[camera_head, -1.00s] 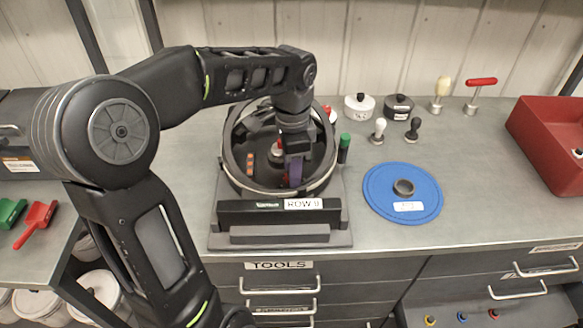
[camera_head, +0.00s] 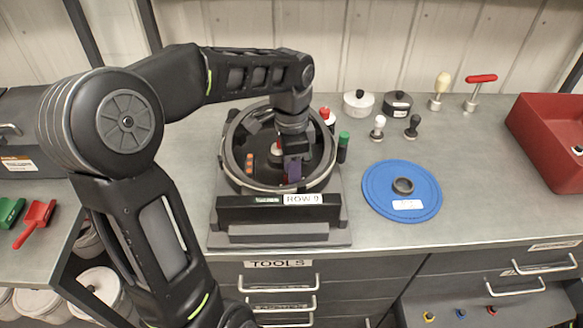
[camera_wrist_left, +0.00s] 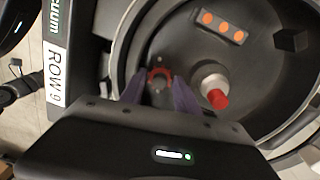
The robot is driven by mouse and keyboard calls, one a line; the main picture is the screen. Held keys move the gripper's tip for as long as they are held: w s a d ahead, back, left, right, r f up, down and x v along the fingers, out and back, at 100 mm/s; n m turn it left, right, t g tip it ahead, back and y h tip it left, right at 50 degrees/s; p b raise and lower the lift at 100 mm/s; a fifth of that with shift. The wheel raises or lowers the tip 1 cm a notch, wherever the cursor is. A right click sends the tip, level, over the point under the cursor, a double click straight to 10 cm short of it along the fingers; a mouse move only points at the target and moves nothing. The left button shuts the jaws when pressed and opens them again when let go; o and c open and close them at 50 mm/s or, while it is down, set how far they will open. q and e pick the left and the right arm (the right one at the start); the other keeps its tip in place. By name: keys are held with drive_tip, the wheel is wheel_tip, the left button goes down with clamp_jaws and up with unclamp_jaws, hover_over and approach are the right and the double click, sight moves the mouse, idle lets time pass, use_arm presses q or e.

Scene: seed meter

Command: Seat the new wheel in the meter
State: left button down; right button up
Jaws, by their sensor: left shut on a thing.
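The meter (camera_head: 225,168) is a dark round housing on a base with a "ROW 9" label, open at the top, standing on the bench at centre. My left gripper (camera_head: 293,172) reaches down inside its bowl, near the front right. My right gripper is not in view.
A strip with orange dots (camera_wrist_left: 223,26) lies inside the bowl. The bench front right is clear.

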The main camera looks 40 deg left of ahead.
use_arm(q)
drive_tip(key=shift+s+d+f, duration=0.35)
drive_tip(key=shift+s+f, duration=0.05)
drive_tip(key=shift+f, duration=0.3)
idle(1.6)
drive_tip(key=c, duration=1)
unclamp_jaws()
drive_tip(key=shift+o, duration=0.2)
drive_tip(key=shift+w+r+p, duration=0.25)
drive_tip(key=shift+r+p, duration=0.35)
drive_tip(key=shift+r, duration=0.25)
drive_tip(key=shift+o, duration=0.4)
wheel_tip(320, 180, up, 5)
drive_tip(key=p, duration=0.3)
drive_tip(key=shift+r+p, duration=0.1)
drive_tip(key=shift+p, duration=0.3)
drive_tip(key=shift+a+r+p, duration=0.1)
drive_tip(key=shift+r+p, duration=1.15)
drive_tip(key=shift+r, duration=0.3)
